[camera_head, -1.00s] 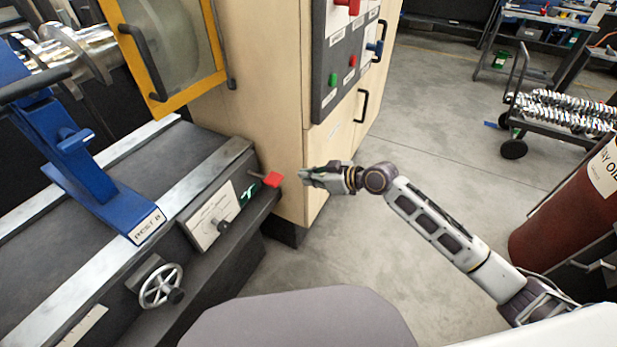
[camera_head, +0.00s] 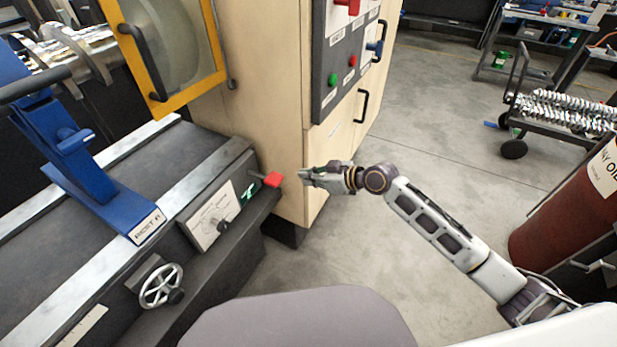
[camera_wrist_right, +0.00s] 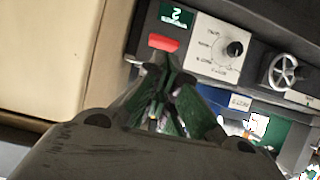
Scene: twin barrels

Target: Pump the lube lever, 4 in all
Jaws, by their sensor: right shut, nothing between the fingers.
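The lube lever has a red handle (camera_head: 272,180) and sticks out from the right end of the machine bed, beside a green label. My right gripper (camera_head: 304,175) is shut and empty, just right of the red handle in the head view, with a small gap between them in the picture. In the right wrist view the red handle (camera_wrist_right: 163,43) lies just beyond the fingertips of my right gripper (camera_wrist_right: 160,66). I cannot tell whether they touch. My left gripper is not in view.
A handwheel (camera_head: 161,286) and a dial plate (camera_head: 212,216) are on the bed's front. A dark red barrel (camera_head: 565,225) stands at right. The floor between is clear.

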